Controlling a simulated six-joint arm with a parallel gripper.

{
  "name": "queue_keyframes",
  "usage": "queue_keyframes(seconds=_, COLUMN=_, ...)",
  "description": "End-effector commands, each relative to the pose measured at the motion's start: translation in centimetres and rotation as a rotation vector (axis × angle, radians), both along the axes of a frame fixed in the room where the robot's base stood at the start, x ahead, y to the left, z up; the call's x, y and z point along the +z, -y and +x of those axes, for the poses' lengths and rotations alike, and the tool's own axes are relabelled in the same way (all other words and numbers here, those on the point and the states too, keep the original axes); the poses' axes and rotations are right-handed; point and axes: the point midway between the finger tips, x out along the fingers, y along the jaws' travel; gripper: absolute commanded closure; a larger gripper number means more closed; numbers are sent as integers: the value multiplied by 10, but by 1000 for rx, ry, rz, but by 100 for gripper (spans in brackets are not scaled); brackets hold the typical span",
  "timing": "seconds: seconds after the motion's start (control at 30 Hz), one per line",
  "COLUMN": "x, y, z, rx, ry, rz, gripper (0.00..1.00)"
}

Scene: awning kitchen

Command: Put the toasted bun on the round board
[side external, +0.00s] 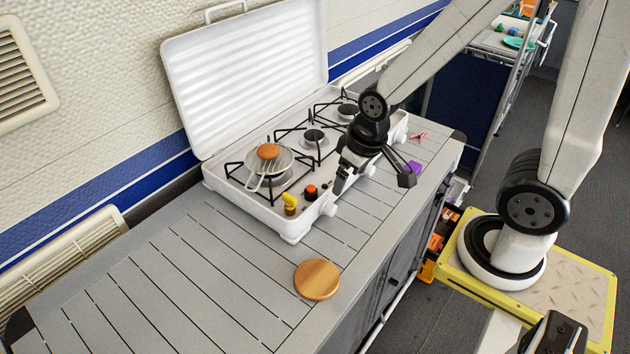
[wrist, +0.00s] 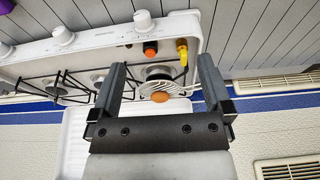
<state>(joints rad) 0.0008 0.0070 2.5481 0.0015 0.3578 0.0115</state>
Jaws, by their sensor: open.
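The toasted bun (side external: 268,151) is a small orange-brown round. It lies on a round wire toasting rack (side external: 278,163) over the near-left burner of the white camp stove. In the wrist view the bun (wrist: 161,96) and rack (wrist: 172,88) show between my fingers. The round board (side external: 317,279) is plain wood and lies bare on the slatted counter, in front of the stove. My gripper (side external: 340,184) is above the stove's front edge, to the right of the bun and apart from it. In the wrist view my gripper (wrist: 161,75) is open and empty.
The stove's raised white lid (side external: 245,75) stands behind the burners. A yellow item (side external: 290,201) and an orange-topped black item (side external: 311,192) stand at the stove's front. A purple item (side external: 413,167) lies right of the stove. The left counter is clear.

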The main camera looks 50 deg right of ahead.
Motion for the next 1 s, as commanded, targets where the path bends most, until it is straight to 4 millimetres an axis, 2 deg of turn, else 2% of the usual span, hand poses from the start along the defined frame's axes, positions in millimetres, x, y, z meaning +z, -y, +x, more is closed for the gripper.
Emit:
queue_keyframes(seconds=0.17, x=3, y=2, z=19, rx=-77, ry=-14, rz=19, gripper=0)
queue_keyframes(seconds=0.27, x=6, y=3, z=38, rx=-156, ry=-29, rz=38, gripper=0)
queue_keyframes(seconds=0.6, x=14, y=13, z=117, rx=-517, ry=-103, rz=117, gripper=0)
queue_keyframes(seconds=1.0, x=14, y=27, z=200, rx=-949, ry=-200, rz=193, gripper=0)
